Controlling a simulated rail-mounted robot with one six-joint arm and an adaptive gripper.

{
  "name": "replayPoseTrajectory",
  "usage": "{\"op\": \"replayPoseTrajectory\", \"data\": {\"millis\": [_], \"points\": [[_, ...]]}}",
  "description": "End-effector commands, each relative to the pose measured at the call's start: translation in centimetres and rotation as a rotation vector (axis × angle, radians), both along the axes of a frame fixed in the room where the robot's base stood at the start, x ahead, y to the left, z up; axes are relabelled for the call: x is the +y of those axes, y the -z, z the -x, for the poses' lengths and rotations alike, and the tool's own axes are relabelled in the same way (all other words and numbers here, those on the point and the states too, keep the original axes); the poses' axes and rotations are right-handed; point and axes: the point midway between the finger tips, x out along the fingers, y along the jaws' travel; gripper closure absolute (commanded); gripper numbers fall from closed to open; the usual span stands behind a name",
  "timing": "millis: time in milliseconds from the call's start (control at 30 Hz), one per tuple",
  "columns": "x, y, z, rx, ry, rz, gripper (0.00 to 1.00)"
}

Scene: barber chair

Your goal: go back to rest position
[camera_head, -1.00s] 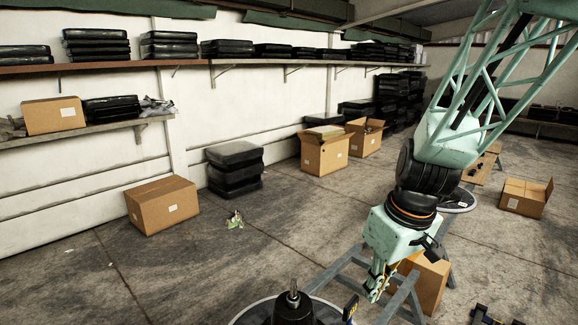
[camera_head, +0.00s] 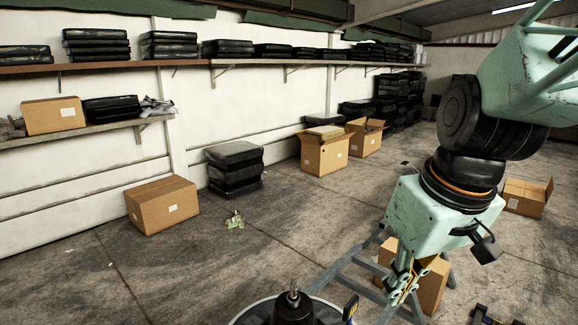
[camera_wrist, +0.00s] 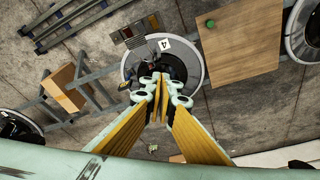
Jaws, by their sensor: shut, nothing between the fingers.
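My gripper (camera_head: 400,290) hangs down at the lower right of the head view, below the pale green wrist. In the wrist view my gripper (camera_wrist: 160,98) has its yellow-padded fingers together, with nothing between them. The fingers overlap a round grey base (camera_wrist: 196,58) marked with a 4. That base has a dark fixture at its middle, partly hidden by the fingertips. In the head view a round base with a dark hub and upright metal post (camera_head: 293,298) stands at the bottom edge, left of my gripper.
A grey metal frame (camera_head: 352,268) and a cardboard box (camera_head: 432,285) are close behind my gripper. A wooden board (camera_wrist: 237,48) shows in the wrist view. A closed box (camera_head: 162,204) and stacked black cushions (camera_head: 235,168) stand by the wall. The floor at left centre is mostly clear.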

Motion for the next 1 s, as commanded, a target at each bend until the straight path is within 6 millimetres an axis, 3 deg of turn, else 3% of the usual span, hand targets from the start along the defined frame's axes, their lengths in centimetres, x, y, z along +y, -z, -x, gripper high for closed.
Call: {"op": "replayPoseTrajectory", "data": {"millis": [500, 1000], "points": [[-0.5, -3.9, 6.6, -0.031, 0.113, -0.003, 1.0], [-1.4, -6.2, 13.1, -0.063, 0.23, -0.005, 1.0]]}}
